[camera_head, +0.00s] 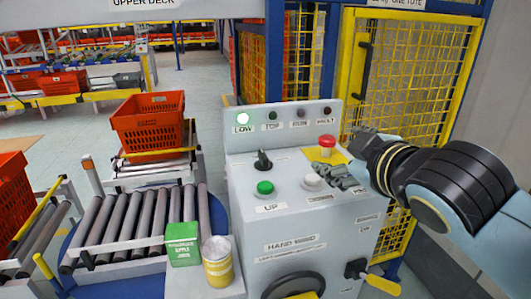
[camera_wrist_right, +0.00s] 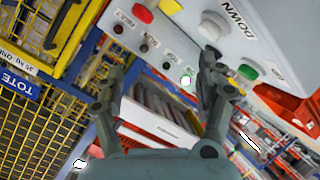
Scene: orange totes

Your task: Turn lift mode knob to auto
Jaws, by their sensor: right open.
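The black lift mode knob (camera_head: 263,160) stands on the sloped top of the grey control console (camera_head: 250,225), left of the red mushroom button (camera_head: 327,142). Its pointer looks roughly upright; the label is not readable. In the right wrist view the knob (camera_wrist_right: 211,27) shows near the right finger's tip. My right gripper (camera_head: 344,160) is open and empty, over the right part of the console, near the white button (camera_head: 312,181) and to the right of the knob. The wrist view shows its two spread fingers (camera_wrist_right: 163,72). My left gripper is not in view.
A green button (camera_head: 265,188) marked UP sits below the knob. A green box (camera_head: 182,245) and a yellow can (camera_head: 217,265) stand at the console's left. An orange tote (camera_head: 148,122) is behind. A yellow mesh gate (camera_head: 405,75) stands behind right.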

